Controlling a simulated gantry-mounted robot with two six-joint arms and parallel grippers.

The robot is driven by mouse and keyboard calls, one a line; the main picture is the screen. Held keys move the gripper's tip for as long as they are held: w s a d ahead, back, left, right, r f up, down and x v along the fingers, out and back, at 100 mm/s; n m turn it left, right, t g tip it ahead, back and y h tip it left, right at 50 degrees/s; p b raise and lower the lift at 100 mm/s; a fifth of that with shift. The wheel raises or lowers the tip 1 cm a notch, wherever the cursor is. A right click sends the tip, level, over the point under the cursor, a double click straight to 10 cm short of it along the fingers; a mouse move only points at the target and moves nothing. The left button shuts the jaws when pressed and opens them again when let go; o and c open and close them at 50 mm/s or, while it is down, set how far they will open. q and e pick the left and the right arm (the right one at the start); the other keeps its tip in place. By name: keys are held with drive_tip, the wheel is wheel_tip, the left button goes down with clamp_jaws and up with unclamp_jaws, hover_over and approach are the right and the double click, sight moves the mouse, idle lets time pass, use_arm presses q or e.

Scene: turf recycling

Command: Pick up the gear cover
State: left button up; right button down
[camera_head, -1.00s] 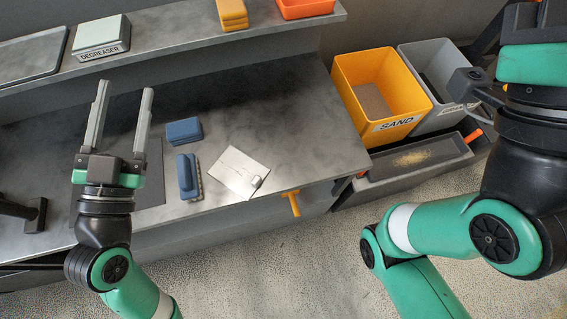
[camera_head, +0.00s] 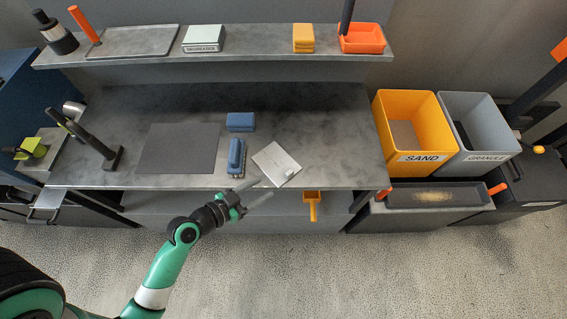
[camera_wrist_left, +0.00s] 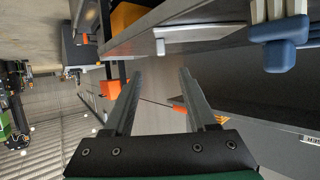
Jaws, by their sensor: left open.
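A thin, pale metal plate with a small knob near its right corner, which looks like the gear cover (camera_head: 270,162), lies flat at the front edge of the grey workbench. Its edge also shows in the left wrist view (camera_wrist_left: 195,33). My left gripper (camera_head: 266,188) is open and empty, just in front of the bench edge, with its fingers pointing right and slightly up in the picture. In the left wrist view the two fingers (camera_wrist_left: 160,74) are spread with nothing between them. My right gripper is not in view.
A blue brush (camera_head: 236,155) lies left of the plate, with a blue block (camera_head: 240,122) behind it. A yellow scoop (camera_head: 312,205) hangs below the bench edge. The yellow sand bin (camera_head: 436,130) and grey granule bin (camera_head: 500,125) stand at right. Bench right of the plate is clear.

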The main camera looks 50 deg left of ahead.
sight(286, 175)
use_arm(q)
drive_tip(key=x, duration=0.6)
drive_tip(key=shift+w+a+b, duration=0.1)
drive_tip(key=shift+w+b, duration=0.15)
drive_tip(key=shift+b, duration=0.05)
drive_tip(key=b+x, duration=0.1)
drive_tip(key=x, duration=0.4)
drive_tip(key=shift+f, duration=0.15)
clamp_jaws()
idle(0.9)
